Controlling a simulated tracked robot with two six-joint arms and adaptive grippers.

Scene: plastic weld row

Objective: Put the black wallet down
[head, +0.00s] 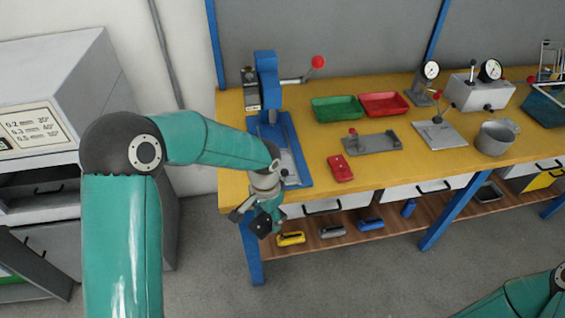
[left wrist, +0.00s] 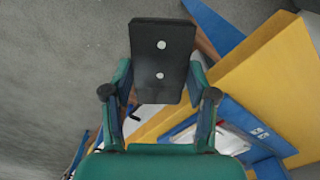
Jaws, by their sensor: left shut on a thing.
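My left gripper (head: 266,212) is shut on the black wallet (head: 261,226). In the left wrist view, the wallet (left wrist: 161,65) is a dark flat rectangle with two pale round spots, held between the two fingers of the gripper (left wrist: 160,90). In the head view, the gripper and wallet hang by the front left corner of the yellow workbench (head: 330,165), apparently off its front edge. The gripper hides part of the wallet there. Part of my right arm shows at the lower right; its gripper is out of view.
A blue press (head: 268,85) stands at the bench's left end. A red object (head: 340,168), a grey fixture (head: 365,143), and green (head: 337,108) and red (head: 384,104) trays are further right. A lower wooden shelf (head: 345,235) holds several small items. Some bare yellow top shows between them.

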